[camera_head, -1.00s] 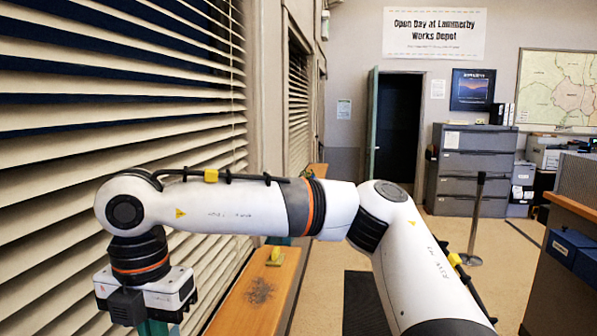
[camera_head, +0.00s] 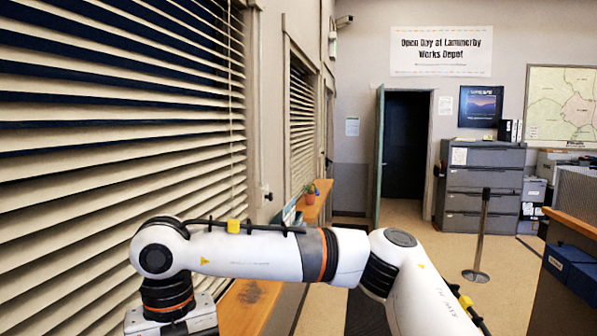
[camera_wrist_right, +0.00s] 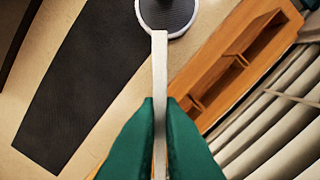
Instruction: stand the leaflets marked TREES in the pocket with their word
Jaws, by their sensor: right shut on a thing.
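My right gripper (camera_wrist_right: 160,108) shows in the right wrist view, with its green fingers shut on a thin pale thing (camera_wrist_right: 159,62). I see this thing edge-on, like a sheet or a thin stack of leaflets. No word on it can be read. In the head view my right arm crosses from the lower right to the left, and its gripper is below the picture's edge. My left gripper is not in view. No pocket marked TREES can be made out.
A wooden sill (camera_head: 246,300) runs under the blinds (camera_head: 110,120), with a potted plant (camera_head: 310,192) farther along. A wooden unit with open compartments (camera_wrist_right: 232,58) lies right in the wrist view. A dark mat (camera_wrist_right: 75,85) covers some floor. A post (camera_head: 482,235) stands ahead.

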